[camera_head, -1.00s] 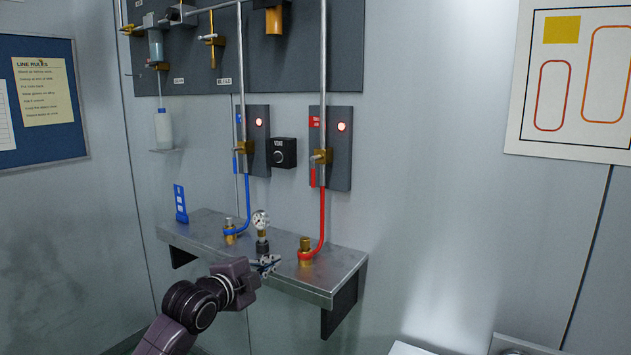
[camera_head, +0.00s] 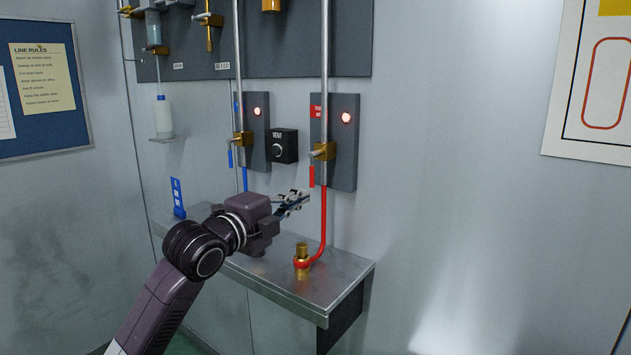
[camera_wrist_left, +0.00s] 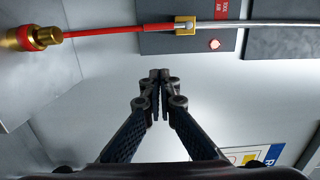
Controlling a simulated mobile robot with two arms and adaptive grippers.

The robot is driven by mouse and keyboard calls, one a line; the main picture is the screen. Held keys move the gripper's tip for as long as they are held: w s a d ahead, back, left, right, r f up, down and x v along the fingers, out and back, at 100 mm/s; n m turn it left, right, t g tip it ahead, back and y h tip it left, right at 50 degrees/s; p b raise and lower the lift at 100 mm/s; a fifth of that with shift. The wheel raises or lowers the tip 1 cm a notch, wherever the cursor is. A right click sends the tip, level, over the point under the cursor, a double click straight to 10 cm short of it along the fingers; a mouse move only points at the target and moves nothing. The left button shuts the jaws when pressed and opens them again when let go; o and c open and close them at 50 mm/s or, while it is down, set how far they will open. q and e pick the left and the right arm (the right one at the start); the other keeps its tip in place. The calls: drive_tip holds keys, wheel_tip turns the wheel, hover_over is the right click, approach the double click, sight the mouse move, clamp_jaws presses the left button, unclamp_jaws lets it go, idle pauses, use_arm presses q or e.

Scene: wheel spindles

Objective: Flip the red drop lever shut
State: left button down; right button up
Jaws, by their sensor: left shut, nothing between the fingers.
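The red drop lever (camera_head: 312,176) hangs straight down below the brass valve (camera_head: 323,151) on the grey panel with the red label. In the left wrist view the red lever (camera_wrist_left: 153,29) lies almost in line with the red hose, beside the brass valve (camera_wrist_left: 184,26). My left gripper (camera_head: 304,197) is shut and empty, in front of the wall and left of the red hose, a little below the lever's lower end. In the left wrist view its fingertips (camera_wrist_left: 160,76) meet with nothing between them and appear apart from the lever. My right gripper is not in view.
A metal shelf (camera_head: 325,285) below carries a brass fitting (camera_head: 302,257) with the red hose (camera_head: 323,222). Left stand a black vent box (camera_head: 284,146) and a second panel with a blue lever (camera_head: 230,156).

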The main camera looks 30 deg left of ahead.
use_arm(q)
drive_tip(key=w+a+p, duration=0.3)
drive_tip(key=w+p, duration=0.1)
drive_tip(key=w, duration=0.7)
drive_tip(key=shift+p, duration=0.4)
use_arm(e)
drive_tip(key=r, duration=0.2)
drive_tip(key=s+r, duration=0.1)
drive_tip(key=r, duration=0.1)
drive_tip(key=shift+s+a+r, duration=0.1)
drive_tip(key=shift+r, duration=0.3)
use_arm(q)
drive_tip(key=shift+w+d, duration=0.1)
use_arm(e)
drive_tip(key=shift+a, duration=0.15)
